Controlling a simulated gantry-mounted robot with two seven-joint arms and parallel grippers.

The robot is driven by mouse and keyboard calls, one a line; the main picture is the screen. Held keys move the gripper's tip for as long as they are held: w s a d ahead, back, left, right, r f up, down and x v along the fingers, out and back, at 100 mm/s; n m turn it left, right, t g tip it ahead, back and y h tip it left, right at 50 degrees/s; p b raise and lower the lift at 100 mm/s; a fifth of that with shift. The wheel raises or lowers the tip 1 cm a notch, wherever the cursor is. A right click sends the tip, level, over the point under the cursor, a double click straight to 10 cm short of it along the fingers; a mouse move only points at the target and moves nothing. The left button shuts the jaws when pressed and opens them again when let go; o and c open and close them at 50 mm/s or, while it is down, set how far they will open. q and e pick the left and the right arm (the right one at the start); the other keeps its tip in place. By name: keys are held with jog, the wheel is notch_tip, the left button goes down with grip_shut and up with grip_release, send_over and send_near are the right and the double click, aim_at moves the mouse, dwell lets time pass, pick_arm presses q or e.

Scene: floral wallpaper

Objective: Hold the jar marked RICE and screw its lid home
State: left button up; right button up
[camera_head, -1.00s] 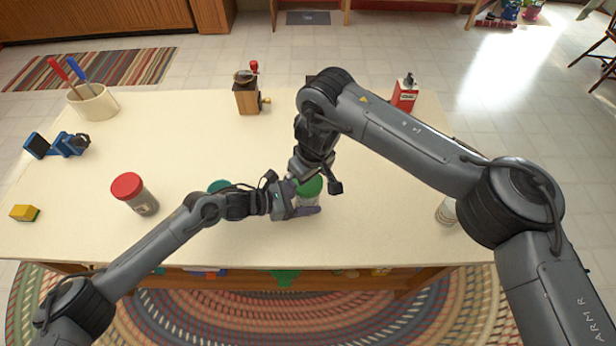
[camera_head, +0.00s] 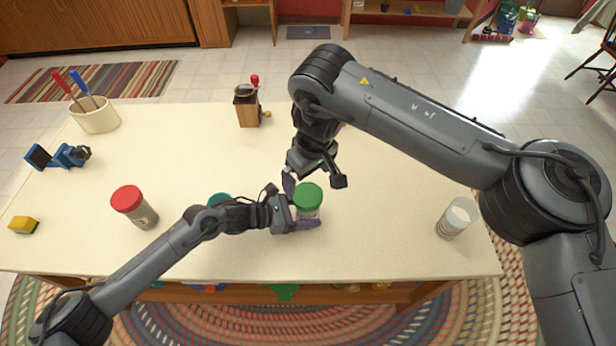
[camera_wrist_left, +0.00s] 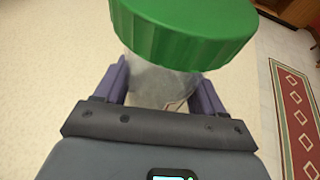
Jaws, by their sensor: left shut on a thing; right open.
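A clear jar with a green lid (camera_head: 308,196) stands on the table near its front edge. My left gripper (camera_head: 307,221) is shut around the jar body, below the lid. In the left wrist view the green lid (camera_wrist_left: 185,35) is on top of the jar (camera_wrist_left: 155,82), with the gripper's fingers on both sides of the body. The lid looks slightly slanted there; I cannot tell how tightly it sits. No RICE marking is readable. My right gripper (camera_head: 315,182) is open and empty, just above and behind the lid, apart from it.
A red-lidded jar (camera_head: 128,199) stands left, a teal-lidded jar (camera_head: 218,200) is partly behind my left arm, and a white-lidded jar (camera_head: 456,217) stands right. A grinder (camera_head: 247,107), utensil crock (camera_head: 97,117), blue device (camera_head: 62,156) and yellow sponge (camera_head: 23,225) lie farther out.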

pick_arm(q)
jog(key=o, duration=1.1)
